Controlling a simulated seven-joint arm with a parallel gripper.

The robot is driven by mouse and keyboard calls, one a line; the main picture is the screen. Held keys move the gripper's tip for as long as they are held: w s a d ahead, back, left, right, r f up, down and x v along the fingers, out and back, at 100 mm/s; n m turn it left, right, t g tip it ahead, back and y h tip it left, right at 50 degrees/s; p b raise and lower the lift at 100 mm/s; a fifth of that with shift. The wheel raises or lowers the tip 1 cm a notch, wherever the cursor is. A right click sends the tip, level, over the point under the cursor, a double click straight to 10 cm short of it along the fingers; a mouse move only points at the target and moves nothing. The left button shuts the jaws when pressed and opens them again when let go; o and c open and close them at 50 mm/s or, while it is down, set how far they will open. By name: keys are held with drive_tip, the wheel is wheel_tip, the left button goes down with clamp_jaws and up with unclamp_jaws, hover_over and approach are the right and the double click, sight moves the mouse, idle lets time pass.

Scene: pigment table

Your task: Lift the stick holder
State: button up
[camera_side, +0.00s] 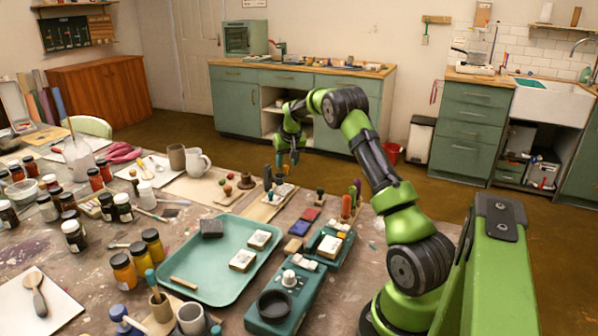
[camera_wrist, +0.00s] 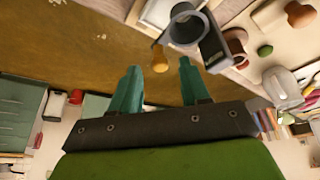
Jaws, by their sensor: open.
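My gripper (camera_side: 287,158) hangs over the far edge of the work table in the side view. In the wrist view its two teal fingers (camera_wrist: 160,80) are apart, with nothing held between them. A grey, ring-shaped holder with a dark side piece (camera_wrist: 187,25) lies beyond the fingertips near the table edge; it may be the stick holder, but I cannot be sure. A small orange-yellow knob (camera_wrist: 160,58) shows between the fingertips. In the side view, small upright pieces (camera_side: 268,178) stand just below my gripper; which one is the holder is too small to tell.
A teal tray (camera_side: 190,293) with small blocks lies mid-table. Coloured upright sticks (camera_side: 346,206) stand to the right. A white mug (camera_side: 198,161) and several jars (camera_side: 75,236) are to the left. Open floor (camera_side: 350,178) lies beyond the table's far edge.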

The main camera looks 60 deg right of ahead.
drive_tip(key=shift+w+d+f, duration=0.15)
drive_tip(key=shift+f, duration=0.35)
